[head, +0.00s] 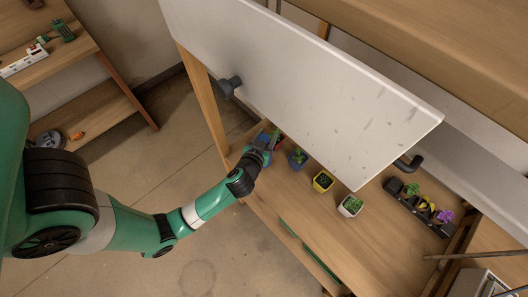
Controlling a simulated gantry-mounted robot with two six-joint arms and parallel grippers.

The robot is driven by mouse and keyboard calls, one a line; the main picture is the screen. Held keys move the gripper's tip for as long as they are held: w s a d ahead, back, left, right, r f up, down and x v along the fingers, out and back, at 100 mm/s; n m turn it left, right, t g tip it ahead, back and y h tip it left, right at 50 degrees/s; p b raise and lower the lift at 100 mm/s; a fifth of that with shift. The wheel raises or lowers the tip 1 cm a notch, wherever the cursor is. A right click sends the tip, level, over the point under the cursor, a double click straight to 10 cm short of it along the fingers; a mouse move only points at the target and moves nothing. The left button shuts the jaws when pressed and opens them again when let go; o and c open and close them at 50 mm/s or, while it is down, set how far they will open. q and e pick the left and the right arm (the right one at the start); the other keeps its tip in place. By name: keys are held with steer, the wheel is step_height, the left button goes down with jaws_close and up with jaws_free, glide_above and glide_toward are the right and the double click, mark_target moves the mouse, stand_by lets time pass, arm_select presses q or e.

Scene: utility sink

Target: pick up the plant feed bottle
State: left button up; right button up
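My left gripper (265,147) reaches the left end of the wooden shelf under the white panel. It is small and dark here, and I cannot tell whether its fingers are open or shut. At its fingertips is a small blue and red thing (263,137) with green beside it, partly hidden by the gripper. I cannot tell whether this is the plant feed bottle or a potted plant, or whether the gripper touches it. No other thing in view is clearly a plant feed bottle. My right gripper is not in view.
The large white panel (300,85) hangs close above. The shelf front is clear.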

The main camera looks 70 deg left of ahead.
arm_select(q)
jaws_close()
stand_by(0.3)
